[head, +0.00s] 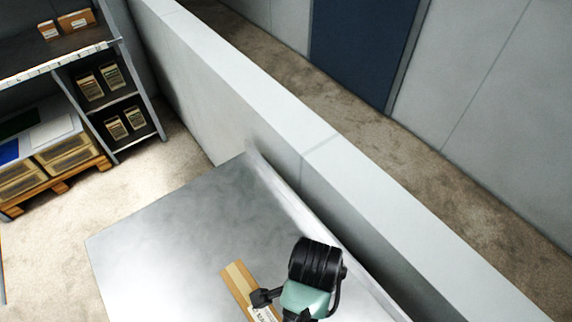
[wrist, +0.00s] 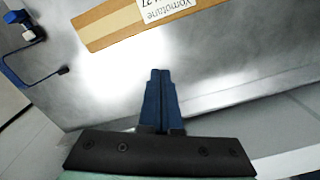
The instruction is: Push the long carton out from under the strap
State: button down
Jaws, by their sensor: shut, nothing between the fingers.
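The long carton (head: 237,279) is a narrow tan box with a lighter stripe and a white printed label. It lies flat on the metal table in the head view, its near part hidden by my arm. In the wrist view the carton (wrist: 108,24) crosses the top edge, running out of frame. My gripper (wrist: 160,72) is shut and empty, its blue fingertips over bare metal and apart from the carton in the picture. I cannot make out a strap over the carton in either view.
The metal table (head: 165,235) is bare left of the carton. A pale low wall (head: 240,100) runs along its right side. In the wrist view a blue and black fitting (wrist: 22,40) with a cable sits at the left. A shelf (head: 85,50) stands back left.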

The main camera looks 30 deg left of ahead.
notch_tip(320, 180, down, 9)
jog(key=shift+r, duration=0.2)
jog(key=shift+s+a+r+p, duration=0.15)
jog(key=shift+s+a+p, duration=0.35)
jog(key=shift+s+a+r+p, duration=0.15)
jog(key=shift+s+a+p, duration=0.3)
jog(key=shift+p, duration=0.05)
jog(key=shift+s+a+f, duration=0.1)
jog(key=shift+s+a, duration=0.35)
jog(key=shift+a, duration=0.05)
jog(key=s+a+p, duration=0.4)
jog(key=s+a, duration=0.6)
jog(key=shift+s+a, duration=0.15)
